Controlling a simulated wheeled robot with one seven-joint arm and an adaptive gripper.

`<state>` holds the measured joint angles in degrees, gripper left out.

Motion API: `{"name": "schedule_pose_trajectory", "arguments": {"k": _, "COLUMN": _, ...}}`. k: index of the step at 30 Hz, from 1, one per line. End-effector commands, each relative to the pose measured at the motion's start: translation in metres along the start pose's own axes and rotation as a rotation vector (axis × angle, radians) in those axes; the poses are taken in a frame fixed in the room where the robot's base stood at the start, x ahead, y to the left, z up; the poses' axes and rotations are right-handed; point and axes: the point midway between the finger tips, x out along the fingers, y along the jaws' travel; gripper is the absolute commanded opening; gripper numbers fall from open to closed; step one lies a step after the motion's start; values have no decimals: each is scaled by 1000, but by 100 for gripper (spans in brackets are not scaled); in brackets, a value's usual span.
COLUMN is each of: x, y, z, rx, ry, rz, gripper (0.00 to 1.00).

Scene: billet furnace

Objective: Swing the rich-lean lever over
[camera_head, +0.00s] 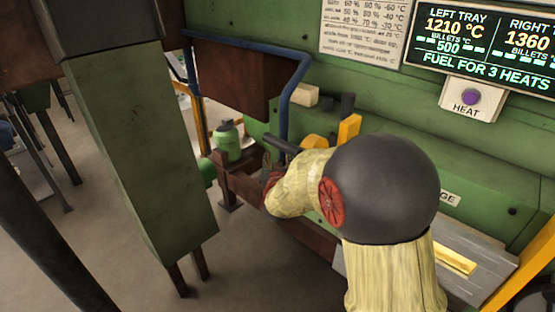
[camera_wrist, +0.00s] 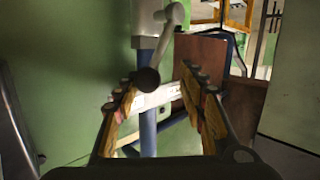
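In the wrist view, a grey lever (camera_wrist: 172,40) with a round dark knob (camera_wrist: 147,80) hangs from a pale fitting on a blue upright pipe (camera_wrist: 148,132). I take it for the rich-lean lever. A white plate (camera_wrist: 160,98) sits behind it, its lettering unreadable. My gripper (camera_wrist: 158,82) is open, its orange-padded fingers to either side of the knob in the picture. I cannot tell whether either finger touches it. In the head view, my arm mostly hides the gripper beside the blue pipe (camera_head: 287,104).
A HEAT button box (camera_head: 473,98) is under a lit display (camera_head: 485,48) on the green wall. A green post (camera_head: 150,150) stands at left, with a green bottle-shaped object (camera_head: 228,141) beyond it. A yellow bar (camera_head: 455,262) lies on a grey surface at right.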

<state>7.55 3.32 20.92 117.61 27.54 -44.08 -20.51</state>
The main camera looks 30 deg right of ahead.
Motion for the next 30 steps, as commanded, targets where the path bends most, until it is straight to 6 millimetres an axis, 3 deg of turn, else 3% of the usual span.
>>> {"name": "schedule_pose_trajectory", "arguments": {"k": 12, "x": -74, "y": -1, "z": -1, "rx": 0, "ry": 1, "rz": -4, "gripper": 40}}
{"name": "schedule_pose_trajectory", "arguments": {"k": 18, "x": -102, "y": -1, "z": 0, "rx": -1, "ry": 0, "rz": -3, "gripper": 40}}
{"name": "schedule_pose_trajectory", "arguments": {"k": 30, "x": -114, "y": 0, "z": 1, "rx": -1, "ry": 0, "rz": -2, "gripper": 40}}
